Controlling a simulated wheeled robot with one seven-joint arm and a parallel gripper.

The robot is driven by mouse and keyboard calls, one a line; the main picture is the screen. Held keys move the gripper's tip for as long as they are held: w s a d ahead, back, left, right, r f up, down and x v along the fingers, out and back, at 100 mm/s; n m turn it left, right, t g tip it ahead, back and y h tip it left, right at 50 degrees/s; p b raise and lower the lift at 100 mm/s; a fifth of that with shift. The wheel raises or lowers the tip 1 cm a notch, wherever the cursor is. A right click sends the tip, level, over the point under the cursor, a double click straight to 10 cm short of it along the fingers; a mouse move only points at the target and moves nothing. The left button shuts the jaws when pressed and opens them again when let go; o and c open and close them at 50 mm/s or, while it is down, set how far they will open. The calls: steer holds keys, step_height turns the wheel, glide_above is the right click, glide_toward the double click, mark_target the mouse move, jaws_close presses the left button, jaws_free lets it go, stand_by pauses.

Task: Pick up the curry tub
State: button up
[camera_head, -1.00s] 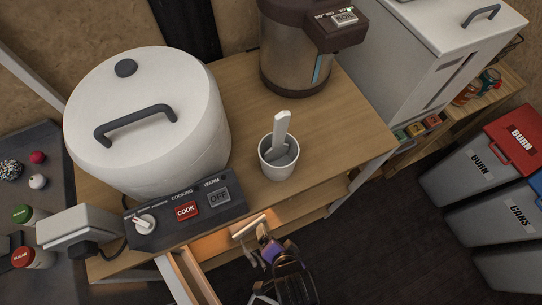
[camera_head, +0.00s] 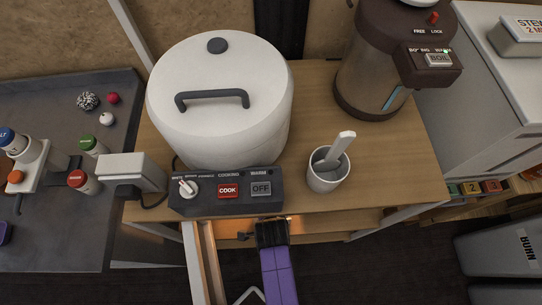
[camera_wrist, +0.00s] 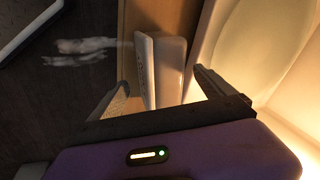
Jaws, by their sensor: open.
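My gripper (camera_wrist: 163,84) is open, its two fingers spread apart in the wrist view. A pale box-shaped tub (camera_wrist: 168,62) with faint lettering on its left face shows ahead, between the finger lines. The lettering is too blurred to read, so I cannot confirm that it is the curry tub. I see no contact between the fingers and the tub. In the head view my gripper (camera_head: 271,228) is at the counter's front edge, below the control panel, and its fingertips are hard to make out. No curry tub can be made out in the head view.
A narrow drawer (camera_head: 201,262) stands pulled out left of my gripper. A large white cooker (camera_head: 222,125), its control panel (camera_head: 190,207) and a white cup (camera_head: 326,178) stand on the counter (camera_head: 385,150) above. A lit shelf space (camera_wrist: 255,50) lies at the wrist view's right.

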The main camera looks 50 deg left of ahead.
steer(key=shift+x, duration=0.95)
steer(key=shift+d, duration=0.1)
jaws_close()
